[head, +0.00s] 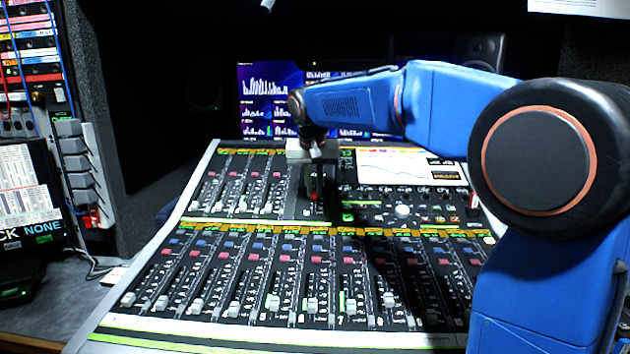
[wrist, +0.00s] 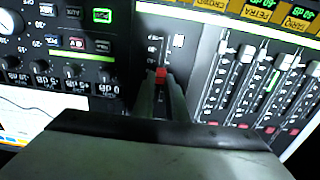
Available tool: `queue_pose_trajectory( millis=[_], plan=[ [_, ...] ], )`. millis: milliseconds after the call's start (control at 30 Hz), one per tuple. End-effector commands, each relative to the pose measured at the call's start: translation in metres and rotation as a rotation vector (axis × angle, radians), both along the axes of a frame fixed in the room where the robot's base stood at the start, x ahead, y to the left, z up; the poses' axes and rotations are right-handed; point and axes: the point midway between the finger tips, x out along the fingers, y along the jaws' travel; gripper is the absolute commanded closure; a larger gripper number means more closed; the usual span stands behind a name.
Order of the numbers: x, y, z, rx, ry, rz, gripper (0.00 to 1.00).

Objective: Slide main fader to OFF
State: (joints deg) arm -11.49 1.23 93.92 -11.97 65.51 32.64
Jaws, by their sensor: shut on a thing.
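The main fader has a red cap, which shows in the wrist view (wrist: 160,74) between my fingertips. In the head view a bit of red (head: 314,196) shows just below my gripper (head: 315,180). My gripper reaches down onto the upper middle of the mixing console (head: 160,322). In the wrist view its two fingers (wrist: 161,86) are shut on the red cap, one on each side. A dark slot and white scale marks show beside the cap. The fingers hide part of the fader's track, and I cannot read an OFF mark.
Upper-bank faders (wrist: 247,53) stand close beside my fingers. Knobs (wrist: 75,85) and a lit screen (wrist: 25,118) lie on the other side. A long row of white faders (head: 230,308) fills the front of the console. Monitors (head: 270,95) stand behind.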

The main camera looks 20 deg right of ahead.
Motion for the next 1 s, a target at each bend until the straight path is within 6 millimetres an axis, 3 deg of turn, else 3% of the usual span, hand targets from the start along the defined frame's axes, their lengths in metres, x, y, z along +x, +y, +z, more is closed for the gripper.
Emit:
queue_pose_trajectory(
  millis=[100, 300, 667, 700, 767, 1000],
  plan=[
    [-0.024, 0.008, -0.01, 0.0, 0.0, 0.003, 1.0],
    [-0.048, 0.016, -0.021, 0.001, 0.0, 0.001, 1.0],
    [-0.053, 0.017, -0.024, 0.002, 0.005, 0.0, 1.0],
    [-0.053, 0.017, -0.025, 0.001, 0.006, 0.001, 0.83],
    [-0.053, 0.017, -0.025, 0.001, 0.006, 0.001, 0.69],
    [-0.052, 0.017, -0.024, 0.001, 0.002, 0.0, 0.69]
  ],
)
